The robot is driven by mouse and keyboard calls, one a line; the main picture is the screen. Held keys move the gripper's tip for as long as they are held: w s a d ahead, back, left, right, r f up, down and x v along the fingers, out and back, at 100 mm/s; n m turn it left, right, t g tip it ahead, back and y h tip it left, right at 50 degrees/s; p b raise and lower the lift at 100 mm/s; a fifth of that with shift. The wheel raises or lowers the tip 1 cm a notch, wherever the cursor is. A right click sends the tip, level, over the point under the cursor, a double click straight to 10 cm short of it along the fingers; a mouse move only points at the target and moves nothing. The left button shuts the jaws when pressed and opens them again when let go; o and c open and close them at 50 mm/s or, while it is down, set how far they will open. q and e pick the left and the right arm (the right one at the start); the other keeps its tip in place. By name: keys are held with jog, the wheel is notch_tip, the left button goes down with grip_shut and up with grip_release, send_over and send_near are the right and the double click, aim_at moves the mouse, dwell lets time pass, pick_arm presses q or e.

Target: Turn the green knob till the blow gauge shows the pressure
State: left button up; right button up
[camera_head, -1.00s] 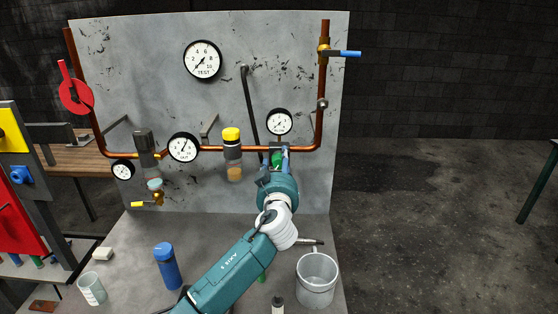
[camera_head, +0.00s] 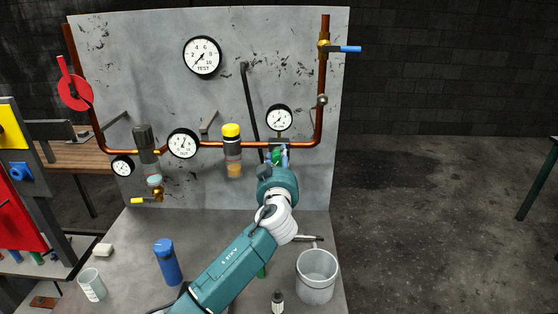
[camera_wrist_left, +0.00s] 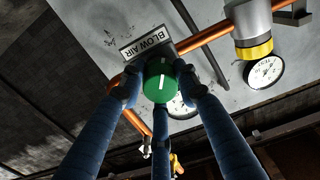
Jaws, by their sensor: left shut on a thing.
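The green knob (camera_head: 276,157) sits on the copper pipe at the right of the grey panel, below a small round gauge (camera_head: 279,118). In the left wrist view the green knob (camera_wrist_left: 160,82) has a white mark on its face, and a BLOW AIR plate (camera_wrist_left: 147,43) is beside it. My left gripper (camera_head: 278,160) is shut on the knob, its dark blue fingers (camera_wrist_left: 163,92) around it. The gauge is partly hidden behind the knob in the wrist view (camera_wrist_left: 181,107). Its needle points to the lower left in the head view; its reading is too small to tell. My right gripper is not in view.
A large TEST gauge (camera_head: 202,56), a middle gauge (camera_head: 183,144) and a yellow-capped unit (camera_head: 232,147) are on the panel. A blue bottle (camera_head: 167,263), a clear beaker (camera_head: 92,285) and a grey bucket (camera_head: 316,276) stand on the bench below.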

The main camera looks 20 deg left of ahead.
pick_arm(q)
jog(key=shift+f+m+b, duration=0.3)
jog(key=shift+m+b, duration=0.05)
jog(key=shift+m, duration=0.75)
jog(key=shift+c, duration=0.2)
jog(key=shift+o, duration=0.2)
jog(key=m, duration=0.2)
jog(key=shift+m, duration=0.3)
jog(key=m, duration=0.3)
jog(key=shift+m+p, duration=0.3)
jog(key=shift+m, duration=1.1)
jog(key=o, duration=0.9)
jog(key=shift+o, duration=1.2)
jog(key=shift+a+r, duration=0.1)
jog(key=shift+r, duration=0.05)
